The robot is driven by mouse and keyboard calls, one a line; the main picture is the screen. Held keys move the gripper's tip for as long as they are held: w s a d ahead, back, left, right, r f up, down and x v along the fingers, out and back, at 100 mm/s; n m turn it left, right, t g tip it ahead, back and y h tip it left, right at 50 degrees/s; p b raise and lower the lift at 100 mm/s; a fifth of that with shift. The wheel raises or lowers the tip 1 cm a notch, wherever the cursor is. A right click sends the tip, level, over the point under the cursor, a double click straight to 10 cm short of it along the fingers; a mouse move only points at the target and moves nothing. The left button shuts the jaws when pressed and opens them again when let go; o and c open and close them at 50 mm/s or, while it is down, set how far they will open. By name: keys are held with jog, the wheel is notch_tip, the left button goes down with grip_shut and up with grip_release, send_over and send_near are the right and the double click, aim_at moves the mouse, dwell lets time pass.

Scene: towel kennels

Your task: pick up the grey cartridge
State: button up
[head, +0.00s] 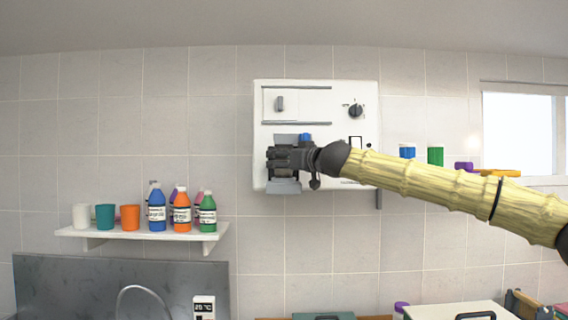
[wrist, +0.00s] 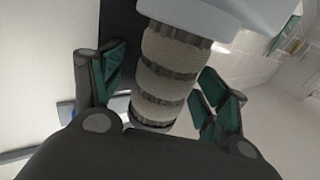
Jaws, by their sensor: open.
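The grey cartridge (wrist: 165,75) shows in the wrist view as a ribbed cylinder with light and dark bands. It stands between my gripper's two spread fingers, with gaps at both sides. My gripper (head: 283,160) is open in front of the white wall unit (head: 325,99) in the head view. There it covers most of the cartridge, so I cannot make the cartridge out clearly. A grey bracket (head: 283,187) shows just below my gripper. A small blue part (head: 305,137) shows just above it.
The wall unit has a dark knob (head: 356,111) and a grey handle (head: 280,104). A white shelf (head: 140,234) at left holds cups and several bottles. A window (head: 518,130) is at right. A lidded box (head: 458,310) stands low at right.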

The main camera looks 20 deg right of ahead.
jog(key=shift+s, duration=0.1)
jog(key=c, duration=1.2)
jog(key=shift+o, duration=0.2)
jog(key=shift+r, duration=0.1)
